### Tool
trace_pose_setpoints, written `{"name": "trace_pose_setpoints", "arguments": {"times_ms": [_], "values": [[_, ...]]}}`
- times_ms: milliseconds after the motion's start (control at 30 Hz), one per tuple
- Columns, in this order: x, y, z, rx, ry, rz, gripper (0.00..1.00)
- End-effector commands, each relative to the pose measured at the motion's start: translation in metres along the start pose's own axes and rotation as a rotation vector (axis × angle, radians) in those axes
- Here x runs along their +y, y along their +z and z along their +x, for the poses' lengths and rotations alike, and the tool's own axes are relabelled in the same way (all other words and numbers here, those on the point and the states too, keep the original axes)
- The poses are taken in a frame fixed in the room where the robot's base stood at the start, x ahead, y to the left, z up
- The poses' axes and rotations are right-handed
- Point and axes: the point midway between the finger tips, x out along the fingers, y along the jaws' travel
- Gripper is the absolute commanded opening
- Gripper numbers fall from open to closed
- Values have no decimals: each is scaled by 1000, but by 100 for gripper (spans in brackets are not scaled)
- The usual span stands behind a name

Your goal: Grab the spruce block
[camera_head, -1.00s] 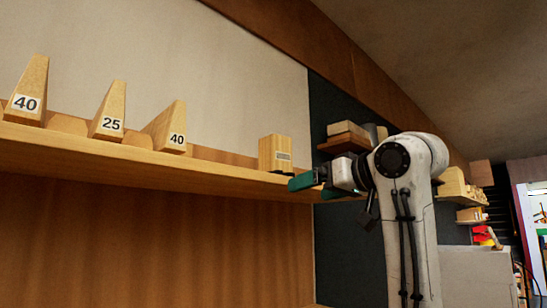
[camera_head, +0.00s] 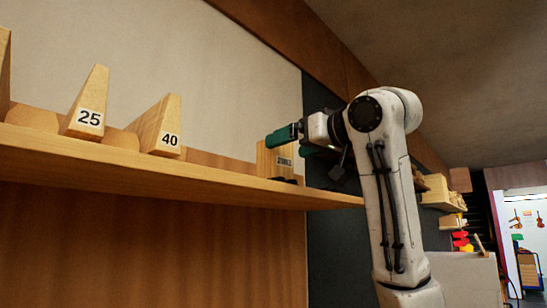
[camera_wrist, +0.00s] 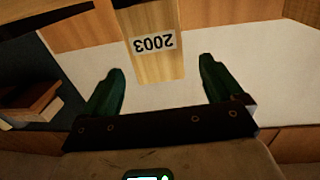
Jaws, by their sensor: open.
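The spruce block (camera_head: 265,160), a pale upright wooden block with a white label, stands on the shelf, partly hidden behind my gripper (camera_head: 288,142). In the wrist view the block (camera_wrist: 155,60) shows upside down, its label reading 2003. The green fingers of my gripper (camera_wrist: 162,70) are spread apart, one on each side of the block's end in the picture. Gaps show between the block and both fingers. I cannot tell how far the fingertips are from its face in depth.
The long wooden shelf (camera_head: 130,172) also holds wedge blocks marked 25 (camera_head: 88,105) and 40 (camera_head: 165,128), left of the spruce block. Another wedge is cut off at the left edge. A dark wall panel and more shelves with wooden pieces (camera_head: 438,190) stand behind my arm.

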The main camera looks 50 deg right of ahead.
Motion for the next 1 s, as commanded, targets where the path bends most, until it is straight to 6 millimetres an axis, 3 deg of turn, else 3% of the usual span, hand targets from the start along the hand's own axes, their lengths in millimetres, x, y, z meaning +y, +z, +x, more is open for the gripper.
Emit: {"name": "trace_pose_setpoints", "arguments": {"times_ms": [233,533,833,1000], "values": [[1,-2,18,-2,1,0,94],[2,-1,57,-1,2,1,94],[2,2,62,0,2,0,94],[2,2,62,0,2,0,79]]}}
